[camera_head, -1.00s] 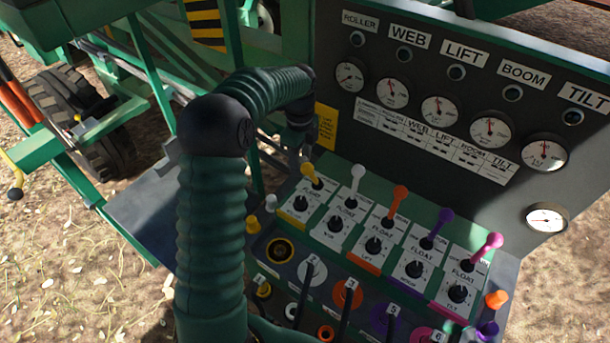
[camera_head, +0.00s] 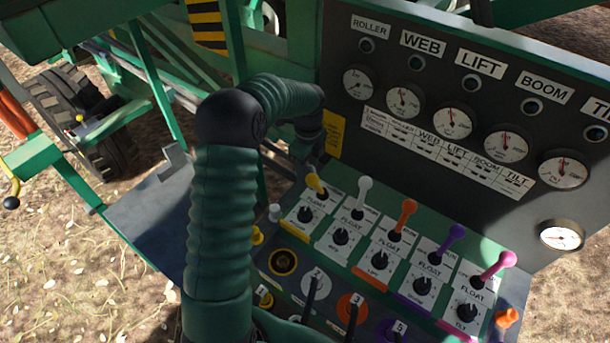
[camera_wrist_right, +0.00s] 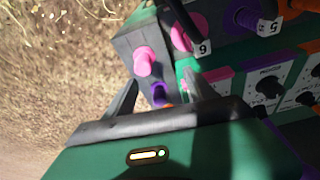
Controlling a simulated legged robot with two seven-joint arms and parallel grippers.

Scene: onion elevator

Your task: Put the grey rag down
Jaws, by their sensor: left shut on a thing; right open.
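My left arm bends over in the head view, and its gripper (camera_head: 307,150) hangs at the far left corner of the control console (camera_head: 268,205), behind the yellow lever. It is small, dark and partly hidden by my own arm. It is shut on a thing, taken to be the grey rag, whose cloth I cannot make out. In the right wrist view my right gripper (camera_wrist_right: 160,82) is open and empty. Its fingers stand apart over the console's end, with a pink knob (camera_wrist_right: 144,62) and a purple knob (camera_wrist_right: 160,94) showing between them.
A flat grey shelf (camera_head: 150,220) lies left of the console, bare where visible. Coloured levers, such as the white one (camera_head: 364,187), stick up from the console. A gauge panel (camera_head: 400,170) rises behind. Green frame bars and a wheel (camera_head: 80,110) stand at the left.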

